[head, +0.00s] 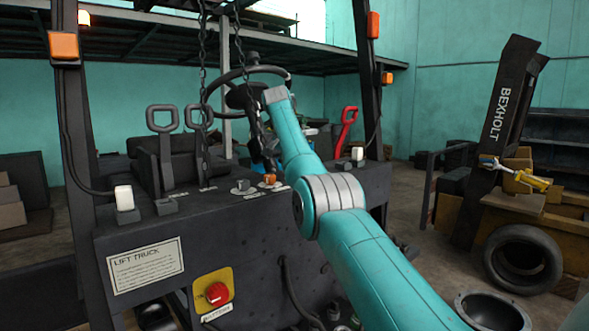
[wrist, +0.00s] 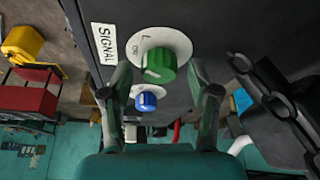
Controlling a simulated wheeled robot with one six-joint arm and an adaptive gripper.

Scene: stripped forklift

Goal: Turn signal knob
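The signal knob is a green ribbed knob (wrist: 158,64) on a round pale dial plate (wrist: 172,41), in the upper middle of the wrist view. A white label reading SIGNAL (wrist: 103,43) is beside it. My gripper (wrist: 163,72) is open, with one dark finger on each side of the green knob. A gap shows on both sides, and depth to the knob is hard to tell. In the head view my gripper (head: 264,160) hangs above the dark console (head: 235,235). I cannot make out the green knob there.
A blue knob (wrist: 146,101) sits just below the green one in the wrist view. A chain (wrist: 275,95) hangs close on the right. In the head view, an orange knob (head: 270,180), levers (head: 163,125) and a steering wheel (head: 246,90) surround my gripper.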

